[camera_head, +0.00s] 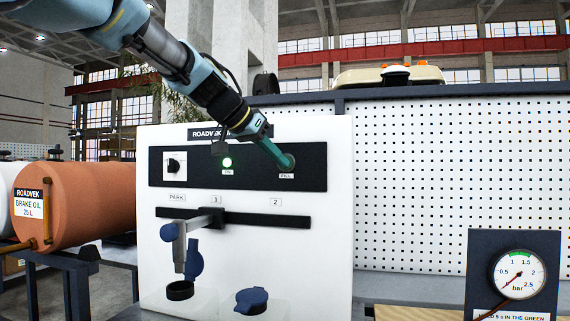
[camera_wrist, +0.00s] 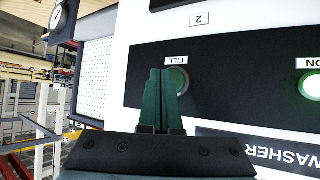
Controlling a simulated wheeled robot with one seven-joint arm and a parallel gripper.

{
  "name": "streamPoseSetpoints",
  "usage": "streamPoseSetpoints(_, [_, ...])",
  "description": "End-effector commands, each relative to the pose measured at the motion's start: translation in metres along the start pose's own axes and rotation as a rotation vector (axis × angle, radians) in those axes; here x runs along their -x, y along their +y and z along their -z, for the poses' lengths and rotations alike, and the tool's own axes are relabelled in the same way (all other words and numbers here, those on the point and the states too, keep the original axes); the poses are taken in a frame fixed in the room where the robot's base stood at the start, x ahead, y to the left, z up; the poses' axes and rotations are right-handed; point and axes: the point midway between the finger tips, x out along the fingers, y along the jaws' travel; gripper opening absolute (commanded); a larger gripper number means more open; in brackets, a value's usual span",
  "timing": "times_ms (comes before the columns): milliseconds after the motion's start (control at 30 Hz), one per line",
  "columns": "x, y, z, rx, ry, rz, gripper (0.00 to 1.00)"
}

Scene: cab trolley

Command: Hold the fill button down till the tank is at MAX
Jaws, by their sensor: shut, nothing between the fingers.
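The white washer panel (camera_head: 330,200) stands in front of me with a black control strip. The FILL button (camera_head: 290,161) is at the strip's right end; it also shows as a round green-rimmed button in the wrist view (camera_wrist: 184,80). My gripper (camera_head: 284,162) is shut and empty, its green fingers (camera_wrist: 166,75) pointing at the button. The fingertips overlap the button in both views; I cannot tell whether it is pressed in. The ON lamp (camera_head: 227,162) glows green. Two clear tank tops show at the bottom edge; no MAX mark or liquid level is visible.
A grey nozzle (camera_head: 180,246) hangs over the left filler neck (camera_head: 180,290), whose blue cap (camera_head: 194,262) is open. The right blue cap (camera_head: 251,298) covers its neck. A brake oil drum (camera_head: 90,203) is at left, a pressure gauge (camera_head: 519,274) at right.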

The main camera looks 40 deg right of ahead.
Motion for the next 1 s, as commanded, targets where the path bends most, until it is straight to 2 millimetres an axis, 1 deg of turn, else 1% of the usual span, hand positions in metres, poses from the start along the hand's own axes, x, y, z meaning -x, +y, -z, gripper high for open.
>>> streamPoseSetpoints(667, [-0.0001,0.0000,0.0000,0.000,0.000,0.000,0.00])
streamPoseSetpoints(1000, [-0.0059,-0.0046,0.0042,0.001,0.000,0.000,0.00])
